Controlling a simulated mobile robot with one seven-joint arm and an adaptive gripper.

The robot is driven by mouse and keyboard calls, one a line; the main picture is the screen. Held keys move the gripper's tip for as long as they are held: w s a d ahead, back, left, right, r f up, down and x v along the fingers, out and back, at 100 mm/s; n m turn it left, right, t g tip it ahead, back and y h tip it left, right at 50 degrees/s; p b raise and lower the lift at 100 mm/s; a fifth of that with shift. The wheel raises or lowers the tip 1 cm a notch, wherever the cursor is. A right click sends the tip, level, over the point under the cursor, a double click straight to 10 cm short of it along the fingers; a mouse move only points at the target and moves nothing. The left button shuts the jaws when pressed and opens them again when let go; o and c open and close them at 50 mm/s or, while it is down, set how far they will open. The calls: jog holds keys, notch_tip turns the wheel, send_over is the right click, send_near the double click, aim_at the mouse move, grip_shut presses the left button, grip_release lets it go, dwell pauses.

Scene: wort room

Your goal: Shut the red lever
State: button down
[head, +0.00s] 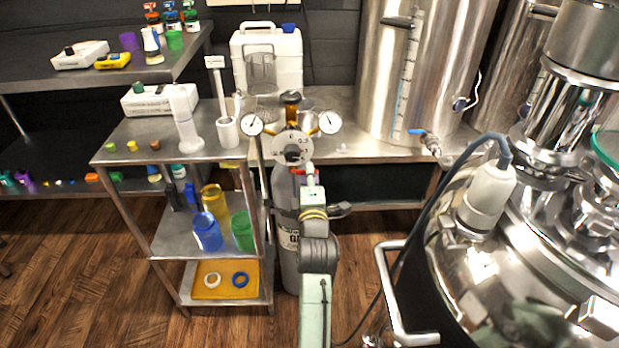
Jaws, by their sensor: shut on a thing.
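The red lever (299,172) shows in the head view as a small red strip just below the round dial plate (292,147) on the gas cylinder (286,190). My gripper (308,174) reaches up from below, in front of the cylinder, and is shut on the red lever. The gripper covers most of the lever, so its exact angle cannot be told. Two round gauges, a left one (251,124) and a right one (330,122), stand on either side above the dial plate.
A metal shelf cart (140,150) with coloured jars stands close on the left. A large steel vessel (480,270) with a handrail (390,290) stands close on the right. A bench (350,150) with a tank (410,70) lies behind. Wooden floor (120,300) shows at lower left.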

jog(key=shift+r, duration=0.2)
dwell(0.3)
jog(key=c, duration=1.6)
grip_release()
jog(key=shift+f, duration=0.1)
jog(key=s, duration=0.7)
jog(key=shift+s, duration=0.25)
